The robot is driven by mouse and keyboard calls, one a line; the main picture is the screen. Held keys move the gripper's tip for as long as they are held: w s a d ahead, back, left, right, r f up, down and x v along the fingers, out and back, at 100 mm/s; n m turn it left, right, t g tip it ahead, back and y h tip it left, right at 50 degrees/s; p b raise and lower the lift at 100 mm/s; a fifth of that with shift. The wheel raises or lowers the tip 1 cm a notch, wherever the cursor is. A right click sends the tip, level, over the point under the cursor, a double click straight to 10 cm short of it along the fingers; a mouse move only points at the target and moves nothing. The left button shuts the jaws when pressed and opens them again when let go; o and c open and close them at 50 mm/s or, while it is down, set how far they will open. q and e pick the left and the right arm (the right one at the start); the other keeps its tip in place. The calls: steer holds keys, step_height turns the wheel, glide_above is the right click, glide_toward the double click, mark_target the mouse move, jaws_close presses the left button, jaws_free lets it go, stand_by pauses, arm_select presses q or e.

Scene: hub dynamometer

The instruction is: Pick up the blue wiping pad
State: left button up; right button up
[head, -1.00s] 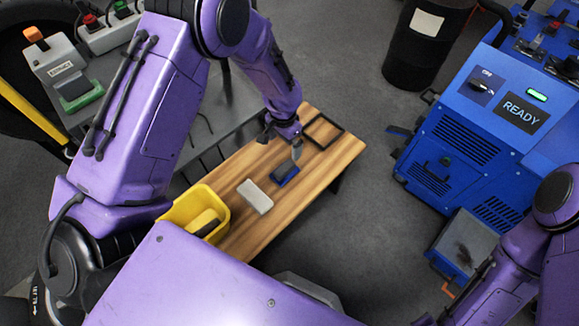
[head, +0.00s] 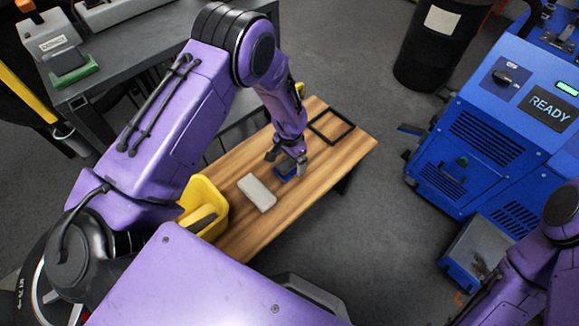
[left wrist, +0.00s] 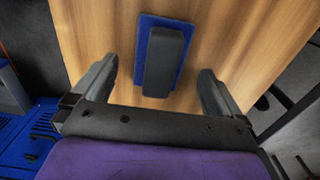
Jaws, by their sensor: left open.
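The blue wiping pad (head: 285,173) lies on the wooden bench (head: 235,229), partly hidden in the head view by my left gripper (head: 287,158). In the left wrist view the pad (left wrist: 144,55) shows as a blue base with a dark grey block-shaped handle on top. My left gripper (left wrist: 158,88) is open and empty. Its two fingers are apart, one on each side of the pad, and I see no contact. My right arm shows at the lower right of the head view, but its fingertips cannot be made out.
A light grey block (head: 257,192) lies beside the pad. A yellow bin (head: 211,194) stands at the bench's near end, and a black square frame (head: 332,126) lies at its far end. A blue machine (head: 487,130) and a black drum (head: 432,45) stand to the right.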

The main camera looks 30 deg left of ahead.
arm_select(q)
step_height(320, 180, down, 3)
steer(key=shift+r, duration=0.25)
steer(key=c, duration=1.2)
steer(key=shift+c, duration=0.2)
step_height(320, 180, up, 3)
steer(key=shift+w+r+p, duration=0.1)
steer(key=shift+p, duration=0.2)
steer(key=s+d+r+p, duration=0.3)
steer(key=s+r, duration=0.6)
steer(key=s, duration=0.4)
steer(key=shift+s+d+r, duration=0.3)
steer(key=shift+d+r, duration=0.1)
steer(key=shift+d, duration=0.1)
